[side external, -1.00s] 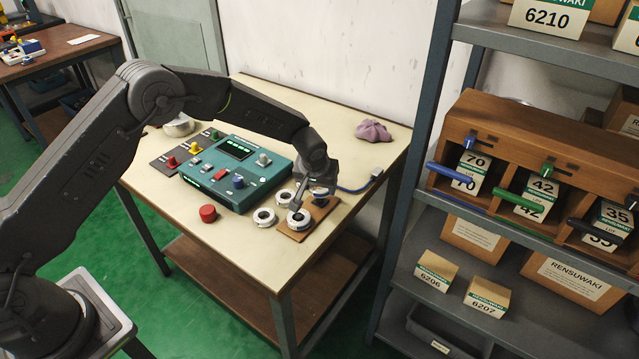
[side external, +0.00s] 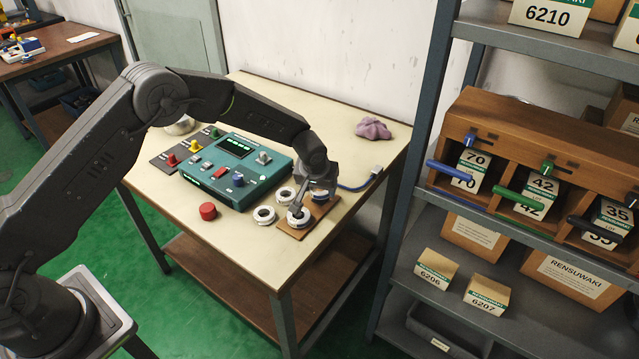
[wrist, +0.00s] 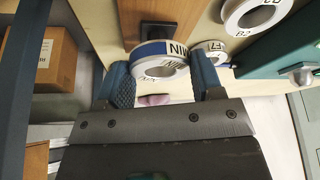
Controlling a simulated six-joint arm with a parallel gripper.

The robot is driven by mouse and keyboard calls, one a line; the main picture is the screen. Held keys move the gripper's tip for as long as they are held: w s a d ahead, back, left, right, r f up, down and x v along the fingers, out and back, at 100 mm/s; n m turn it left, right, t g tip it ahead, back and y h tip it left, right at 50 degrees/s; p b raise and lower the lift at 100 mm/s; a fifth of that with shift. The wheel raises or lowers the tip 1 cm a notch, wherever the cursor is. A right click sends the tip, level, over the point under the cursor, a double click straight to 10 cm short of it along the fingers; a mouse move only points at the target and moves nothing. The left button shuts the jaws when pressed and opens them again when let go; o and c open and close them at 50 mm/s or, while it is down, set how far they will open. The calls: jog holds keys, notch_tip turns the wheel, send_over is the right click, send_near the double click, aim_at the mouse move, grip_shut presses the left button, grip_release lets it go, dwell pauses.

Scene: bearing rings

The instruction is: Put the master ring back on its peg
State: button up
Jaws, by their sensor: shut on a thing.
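A white ring with a blue band and dark lettering (wrist: 160,62) is between the two blue textured fingers of my gripper (wrist: 160,76) in the wrist view. My gripper is shut on this ring. In the side view my gripper (side external: 314,200) is low over the wooden board (side external: 296,234) at the table's front right, and the held ring (side external: 320,196) is partly hidden by it. Another white ring (side external: 298,218) sits at the board's front, by the near finger.
Two more white rings (side external: 264,216) (side external: 285,196) lie left of the board, beside a teal control box (side external: 232,172). A red button (side external: 208,212) stands at the front. A purple cloth (side external: 373,130) lies at the back, and a blue cable runs behind the gripper. A shelf rack stands right.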

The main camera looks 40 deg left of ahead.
jog(key=shift+f, duration=1)
dwell(1.2)
jog(key=o, duration=1.2)
jog(key=shift+f, duration=0.1)
jog(key=shift+o, duration=0.2)
jog(key=shift+r, duration=3.8)
